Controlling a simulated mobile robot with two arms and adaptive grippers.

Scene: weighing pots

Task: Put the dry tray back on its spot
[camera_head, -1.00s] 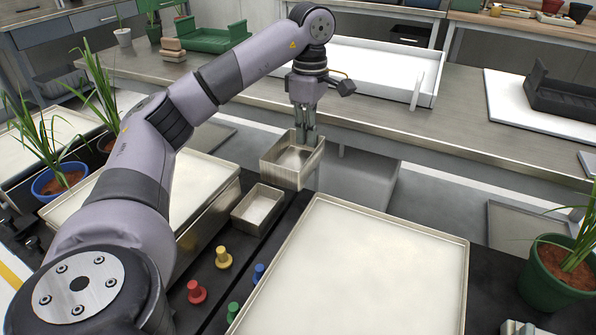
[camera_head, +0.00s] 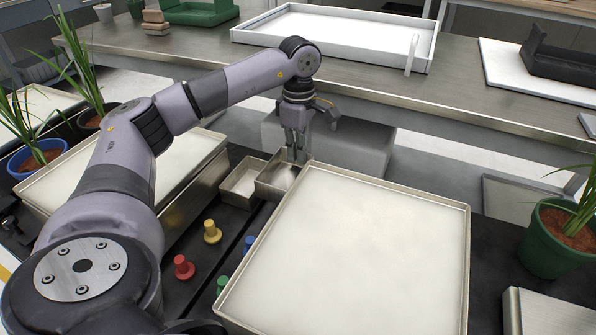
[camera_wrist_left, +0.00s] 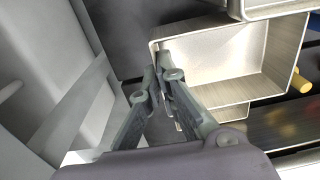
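A small empty metal tray (camera_head: 280,177), which I take to be the dry tray, is at my left gripper (camera_head: 294,158). In the left wrist view the fingers (camera_wrist_left: 160,68) are shut on one wall of this tray (camera_wrist_left: 230,55). The tray looks about level and low, close to the dark deck; I cannot tell whether it rests on it. It sits between a second small tray (camera_head: 241,182) on its left and the corner of a large pale-filled tray (camera_head: 352,250) on its right. Its contact with these neighbours is unclear. My right gripper is out of view.
Red (camera_head: 183,267), yellow (camera_head: 212,231), blue and green knobs stand left of the large tray. A plant in a green pot (camera_head: 548,262) is at right. A plant in a blue pot (camera_head: 28,162) is at left. A steel bench (camera_head: 440,95) runs behind.

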